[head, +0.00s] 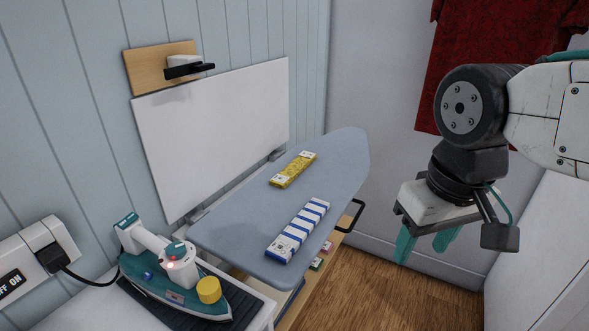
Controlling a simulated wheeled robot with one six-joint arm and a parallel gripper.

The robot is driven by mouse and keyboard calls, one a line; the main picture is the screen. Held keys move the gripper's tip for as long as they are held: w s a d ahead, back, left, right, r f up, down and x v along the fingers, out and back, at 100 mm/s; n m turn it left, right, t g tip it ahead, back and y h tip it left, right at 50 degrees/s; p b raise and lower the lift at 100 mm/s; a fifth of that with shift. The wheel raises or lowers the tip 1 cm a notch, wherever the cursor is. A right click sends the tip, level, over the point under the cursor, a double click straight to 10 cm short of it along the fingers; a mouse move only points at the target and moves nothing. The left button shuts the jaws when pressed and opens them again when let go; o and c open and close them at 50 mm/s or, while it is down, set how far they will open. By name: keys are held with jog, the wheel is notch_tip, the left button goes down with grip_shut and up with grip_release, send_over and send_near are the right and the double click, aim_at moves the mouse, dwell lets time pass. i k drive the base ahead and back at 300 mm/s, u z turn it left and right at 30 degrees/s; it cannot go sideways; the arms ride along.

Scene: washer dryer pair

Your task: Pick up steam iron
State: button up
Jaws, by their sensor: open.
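The steam iron (177,274) is teal and white with a yellow round knob near its front. It rests flat on a dark ribbed pad (244,303) at the lower left, its handle on top and its nose pointing to the lower right. A black cord runs behind it to the wall outlet. My gripper (425,245) hangs at the right with teal fingers pointing down. It is open and empty, beyond the right edge of the ironing board and well apart from the iron.
A blue-grey ironing board (240,230) juts out from the wall between the iron and my gripper. A wall outlet (40,250) is at left. A red cloth (450,45) hangs behind my arm.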

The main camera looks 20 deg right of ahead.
aim_at(173, 285)
jog(key=k, duration=0.5)
jog(key=u, duration=1.35)
jog(key=i, duration=0.6)
jog(key=z, duration=0.6)
